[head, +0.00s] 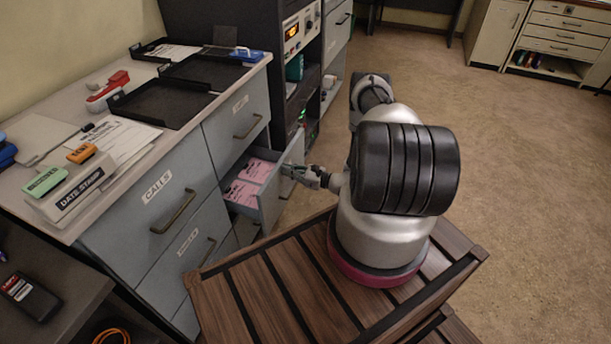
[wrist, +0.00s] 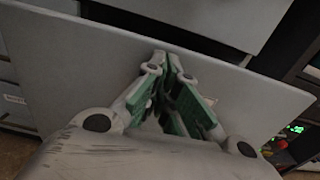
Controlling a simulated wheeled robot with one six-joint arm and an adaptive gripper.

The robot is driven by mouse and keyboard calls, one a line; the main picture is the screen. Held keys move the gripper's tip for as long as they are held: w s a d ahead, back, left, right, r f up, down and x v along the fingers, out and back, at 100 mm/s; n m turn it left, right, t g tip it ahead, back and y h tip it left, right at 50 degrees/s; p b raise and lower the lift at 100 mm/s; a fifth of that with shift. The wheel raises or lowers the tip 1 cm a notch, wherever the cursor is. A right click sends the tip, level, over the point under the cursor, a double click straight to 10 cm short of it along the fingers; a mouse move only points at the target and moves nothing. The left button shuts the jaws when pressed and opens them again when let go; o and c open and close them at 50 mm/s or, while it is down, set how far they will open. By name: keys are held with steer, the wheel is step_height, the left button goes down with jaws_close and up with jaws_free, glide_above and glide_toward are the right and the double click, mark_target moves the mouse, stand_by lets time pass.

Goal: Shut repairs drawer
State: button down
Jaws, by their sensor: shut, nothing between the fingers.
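An open drawer (head: 269,213) juts out of the grey cabinet, below a shut drawer at the cabinet's right end. Pink papers (head: 245,184) lie inside it. Its label is not visible from here, so I cannot tell whether it reads repairs. My gripper (head: 289,171) is at the outer side of the drawer's front. In the wrist view my gripper (wrist: 166,62) is shut and empty, its fingertips at the flat grey drawer front (wrist: 245,90). I cannot tell whether they touch it. The drawer's handle is hidden.
The CALLS drawer (head: 163,202) and the drawer below it are shut. A dark equipment rack (head: 220,20) stands behind the open drawer. Floor at right is clear.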

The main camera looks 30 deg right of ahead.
steer(key=x, duration=1.6)
steer(key=shift+w+a+r, duration=0.15)
steer(key=shift+w, duration=0.1)
